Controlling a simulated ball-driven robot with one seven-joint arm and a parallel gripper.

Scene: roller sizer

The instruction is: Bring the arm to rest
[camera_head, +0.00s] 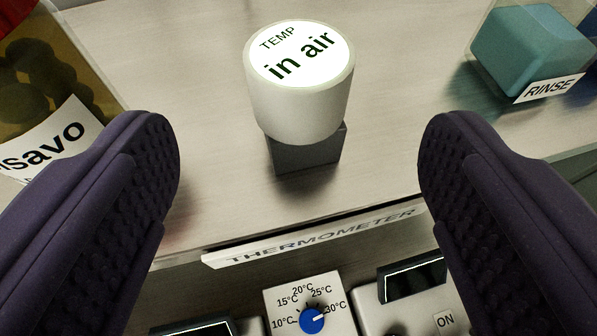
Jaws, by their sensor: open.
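My gripper (298,160) is open and empty, with one dark purple, ridged finger at each side of the picture. Between and beyond the fingertips, a white round knob (300,100) marked "TEMP in air" sits on a dark grey block (306,150) on the pale metal surface. In the picture, neither finger touches the knob. The rest of my arm is out of view.
A jar (50,75) labelled "savo" stands at the upper left. A teal block in a clear "RINSE" holder (548,90) is at the upper right. Below the surface's front edge are a "THERMOMETER" strip (315,236) and a blue temperature dial (311,320).

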